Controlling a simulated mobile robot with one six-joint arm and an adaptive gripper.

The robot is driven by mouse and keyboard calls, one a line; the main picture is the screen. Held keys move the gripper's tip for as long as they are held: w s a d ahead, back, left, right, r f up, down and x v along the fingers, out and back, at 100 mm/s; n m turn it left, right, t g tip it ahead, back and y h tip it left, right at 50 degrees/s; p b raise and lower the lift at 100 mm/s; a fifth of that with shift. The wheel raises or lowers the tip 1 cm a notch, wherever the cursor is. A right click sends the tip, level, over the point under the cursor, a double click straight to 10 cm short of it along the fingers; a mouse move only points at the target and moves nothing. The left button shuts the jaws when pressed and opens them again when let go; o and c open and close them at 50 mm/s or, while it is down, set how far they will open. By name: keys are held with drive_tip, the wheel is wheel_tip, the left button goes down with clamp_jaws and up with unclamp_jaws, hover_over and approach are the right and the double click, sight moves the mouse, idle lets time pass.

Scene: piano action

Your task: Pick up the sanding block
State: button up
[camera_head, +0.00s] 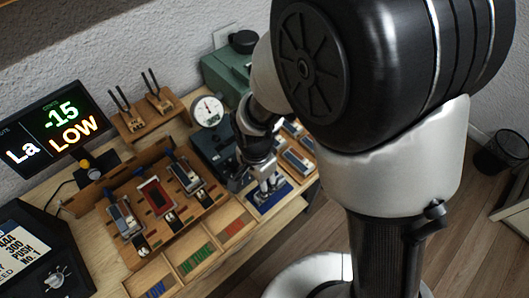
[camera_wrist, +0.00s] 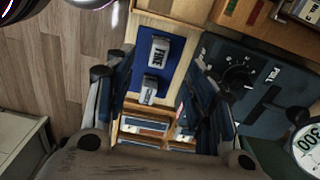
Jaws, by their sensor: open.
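In the wrist view, a small grey block labelled FINE (camera_wrist: 160,50) lies on a blue mat (camera_wrist: 140,38). It looks like the sanding block. A second, smaller grey block (camera_wrist: 148,89) with a label I cannot read lies close below it on the same mat. My gripper (camera_wrist: 150,78) is open, with one dark finger on each side of the mat and nothing held. In the head view, my gripper (camera_head: 267,182) points down over the blue mat (camera_head: 275,198) and hides most of what lies there.
A dark box with a dial (camera_wrist: 238,74) stands close beside my right finger in the wrist view. A wooden tray (camera_wrist: 118,122) with blue-and-white pieces lies below the mat. In the head view, a wooden rack (camera_head: 180,233) and a round gauge (camera_head: 208,111) stand left of my gripper.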

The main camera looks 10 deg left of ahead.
wheel_tip(320, 180, down, 5)
drive_tip(key=shift+d+r+b, duration=0.1)
drive_tip(key=shift+r+b, duration=0.05)
drive_tip(key=shift+b, duration=0.4)
drive_tip(key=shift+w+d+f+b, duration=0.15)
drive_tip(key=shift+f+b, duration=0.45)
drive_tip(key=shift+f, duration=0.8)
drive_tip(key=shift+w+f+b, duration=0.2)
drive_tip(key=shift+f+b, duration=0.4)
drive_tip(key=shift+f, duration=0.8)
drive_tip(key=shift+c, duration=0.2)
drive_tip(key=c, duration=1.1)
